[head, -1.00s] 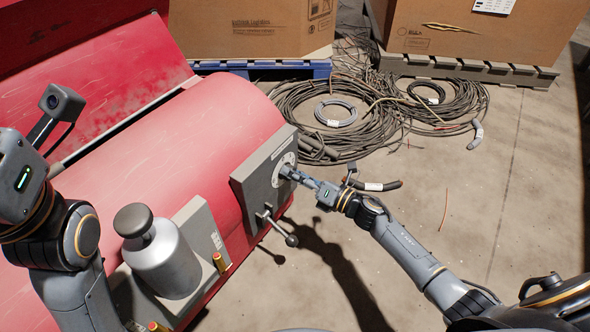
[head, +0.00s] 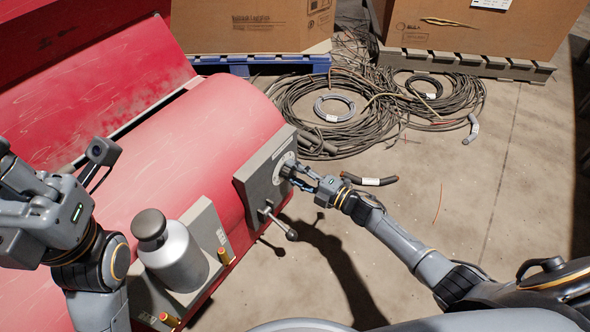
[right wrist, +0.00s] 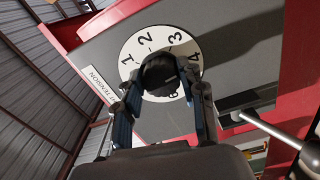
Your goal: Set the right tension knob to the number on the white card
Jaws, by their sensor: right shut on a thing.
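The dial plate (right wrist: 132,58) is white with black numbers; 1, 2, 3 and 4 show along its upper edge, and others are partly hidden. A black knob (right wrist: 160,72) sits at its centre. My right gripper (right wrist: 162,85) is shut on the knob, one finger on each side. The knob's pointer cannot be made out. In the head view my right gripper (head: 293,172) reaches the dial on the grey panel (head: 256,186) from the right. My left gripper's housing (head: 50,222) is at the left edge; its fingers cannot be made out. No numbered white card is readable.
A lever with a ball end (head: 291,234) sticks out below the dial. A grey canister (head: 176,262) stands by the red machine (head: 190,150). Cable coils (head: 300,110) and cardboard boxes (head: 250,25) lie beyond. The floor at right is largely clear.

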